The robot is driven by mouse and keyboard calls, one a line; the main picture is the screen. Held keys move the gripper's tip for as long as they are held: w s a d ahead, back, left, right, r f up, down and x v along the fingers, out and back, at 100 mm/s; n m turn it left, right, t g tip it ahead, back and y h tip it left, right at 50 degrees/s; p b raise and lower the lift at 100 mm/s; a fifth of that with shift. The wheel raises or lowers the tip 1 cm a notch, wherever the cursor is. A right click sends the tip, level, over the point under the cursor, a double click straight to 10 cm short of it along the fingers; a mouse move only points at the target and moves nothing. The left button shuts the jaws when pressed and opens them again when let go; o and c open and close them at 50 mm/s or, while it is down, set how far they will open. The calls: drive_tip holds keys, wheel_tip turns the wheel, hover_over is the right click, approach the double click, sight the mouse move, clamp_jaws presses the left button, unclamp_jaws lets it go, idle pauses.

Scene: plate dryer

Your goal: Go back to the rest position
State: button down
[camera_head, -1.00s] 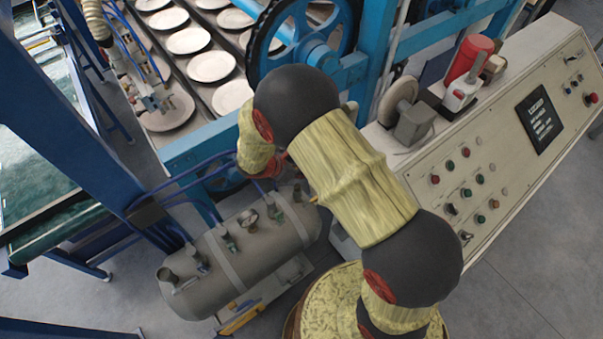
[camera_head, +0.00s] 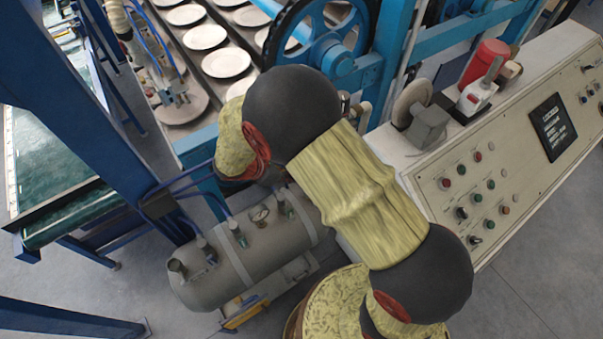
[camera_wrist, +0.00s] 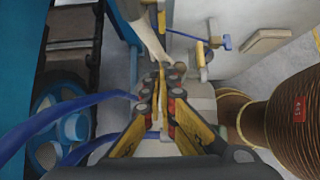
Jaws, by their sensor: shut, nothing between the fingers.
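In the wrist view my gripper (camera_wrist: 168,82) has its yellow and black fingers drawn together, with nothing between them. In the head view my arm, with yellow covers and dark joints, is folded in the middle of the picture. The gripper itself is hidden there behind the arm.
A grey tank (camera_head: 250,255) with valves stands left of my arm. A control panel (camera_head: 500,150) with buttons is on the right. Blue machine framing and a plate conveyor (camera_head: 205,60) lie behind. In the wrist view a blue hose (camera_wrist: 70,112) runs close by the gripper.

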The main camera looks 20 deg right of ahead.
drive_tip(key=shift+v, duration=1.35)
drive_tip(key=shift+a+f, duration=0.1)
drive_tip(key=shift+f, duration=0.1)
drive_tip(key=s+r+m+g+y+b, duration=0.2)
drive_tip(key=s+r+m+g, duration=0.1)
drive_tip(key=s+m, duration=0.65)
drive_tip(key=s+d+r+m+t+y+b, duration=0.5)
drive_tip(key=s+d+r+m+b, duration=0.3)
drive_tip(key=s+r+m+b, duration=0.3)
wheel_tip(320, 180, up, 3)
drive_tip(key=shift+s+d+f+m+t+y+b, duration=0.15)
drive_tip(key=shift+s+m+t+y+b, duration=0.15)
drive_tip(key=shift+m+t, duration=0.3)
